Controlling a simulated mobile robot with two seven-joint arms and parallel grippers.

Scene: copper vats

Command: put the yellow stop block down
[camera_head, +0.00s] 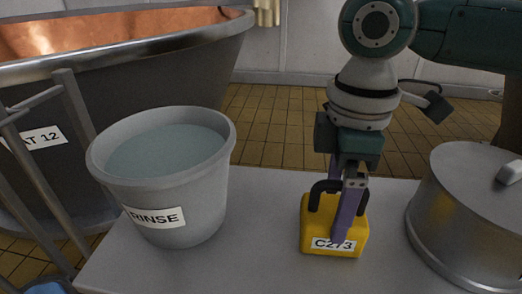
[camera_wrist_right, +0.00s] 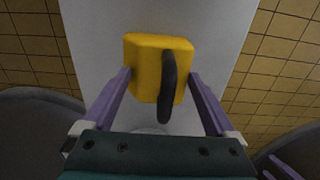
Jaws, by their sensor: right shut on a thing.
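The yellow stop block (camera_head: 318,238), labelled C273, has a dark handle (camera_head: 314,192) on top. In the head view it is at the grey table top (camera_head: 270,203), right of the rinse bucket, and looks upright. Whether its base touches the table cannot be told. My right gripper (camera_head: 340,228) comes down from above and is shut on the block. In the right wrist view the purple fingers (camera_wrist_right: 159,75) press on both sides of the yellow block (camera_wrist_right: 144,68). A purple piece at that view's lower right edge looks like part of my left gripper (camera_wrist_right: 284,167); its state is unclear.
A grey bucket (camera_head: 165,215) marked RINSE, holding liquid, stands left of the block. A lidded metal pot (camera_head: 470,225) stands close on the right. A copper-lined vat (camera_head: 170,62) is behind at left. Bare table lies between bucket and block.

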